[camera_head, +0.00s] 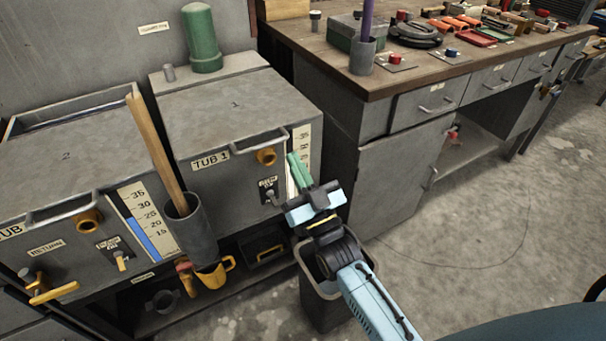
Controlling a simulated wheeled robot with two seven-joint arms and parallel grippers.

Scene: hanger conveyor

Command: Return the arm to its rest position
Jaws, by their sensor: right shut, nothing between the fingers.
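My right arm (367,290) is light blue and reaches in from the lower right. Its right gripper (298,165) has green fingers that point up and to the left, close together, with nothing held. The gripper is in front of the face of tub 1 (235,125), near its scale (302,145) and small switch (269,194). From this one view I cannot tell whether the fingers touch the tub. My left gripper is not in view.
A grey bin (318,303) stands below my right arm. A holder (191,232) with a wooden stick (153,145) hangs on the tubs' front. Tub 2 (65,160) is at left. A cluttered workbench (400,95) is behind right. The floor (480,220) at right is clear.

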